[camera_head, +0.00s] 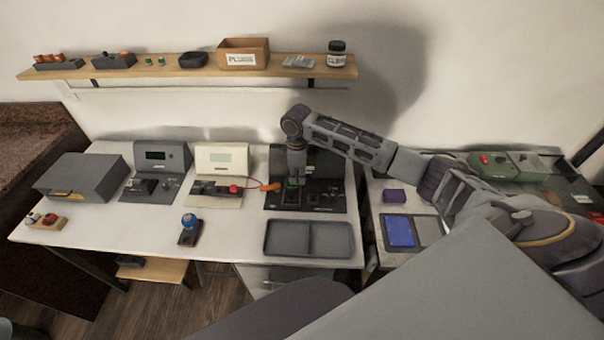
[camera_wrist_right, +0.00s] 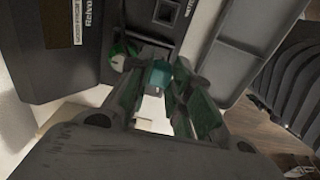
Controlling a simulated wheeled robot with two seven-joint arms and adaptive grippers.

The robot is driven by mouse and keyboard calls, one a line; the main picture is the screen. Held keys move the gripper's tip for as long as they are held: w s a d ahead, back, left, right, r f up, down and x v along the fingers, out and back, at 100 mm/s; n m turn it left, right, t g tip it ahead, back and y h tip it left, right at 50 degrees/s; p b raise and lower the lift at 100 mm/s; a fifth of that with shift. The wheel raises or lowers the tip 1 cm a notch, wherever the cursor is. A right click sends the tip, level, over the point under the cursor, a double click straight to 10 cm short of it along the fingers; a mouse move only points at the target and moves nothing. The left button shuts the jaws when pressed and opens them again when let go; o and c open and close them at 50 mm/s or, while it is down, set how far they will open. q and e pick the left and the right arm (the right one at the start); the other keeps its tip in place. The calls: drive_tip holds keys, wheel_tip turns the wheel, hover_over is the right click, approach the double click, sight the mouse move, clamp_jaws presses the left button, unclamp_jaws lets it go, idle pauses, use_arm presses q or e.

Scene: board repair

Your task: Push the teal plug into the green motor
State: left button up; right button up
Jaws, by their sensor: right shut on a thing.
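My right gripper (camera_head: 294,180) points straight down over the black station at the right of the white table. In the right wrist view its fingers (camera_wrist_right: 158,88) are shut on the teal plug (camera_wrist_right: 158,74). The green motor (camera_wrist_right: 122,54), a small round green part with a pale face, sits just beside the plug on the black station, partly hidden by a finger. A bit of green shows under the gripper in the head view, too small to make out. I cannot tell whether plug and motor touch. My left gripper is not in view.
A grey two-compartment tray (camera_head: 309,239) lies in front of the black station (camera_head: 326,196). An orange-handled probe (camera_head: 270,187) on a red lead lies close left of the gripper. A blue-topped part (camera_head: 189,228) stands on the table. A wall shelf (camera_head: 190,71) runs behind.

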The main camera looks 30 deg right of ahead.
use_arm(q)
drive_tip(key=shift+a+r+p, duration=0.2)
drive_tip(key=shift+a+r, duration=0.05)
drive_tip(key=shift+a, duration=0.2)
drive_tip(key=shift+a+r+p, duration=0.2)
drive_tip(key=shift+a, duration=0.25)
use_arm(e)
drive_tip(key=shift+w+a, duration=0.3)
drive_tip(key=shift+a, duration=0.35)
drive_tip(key=shift+w+a, duration=0.3)
drive_tip(key=shift+a, duration=0.3)
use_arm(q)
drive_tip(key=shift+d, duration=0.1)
use_arm(e)
drive_tip(key=shift+f, duration=3)
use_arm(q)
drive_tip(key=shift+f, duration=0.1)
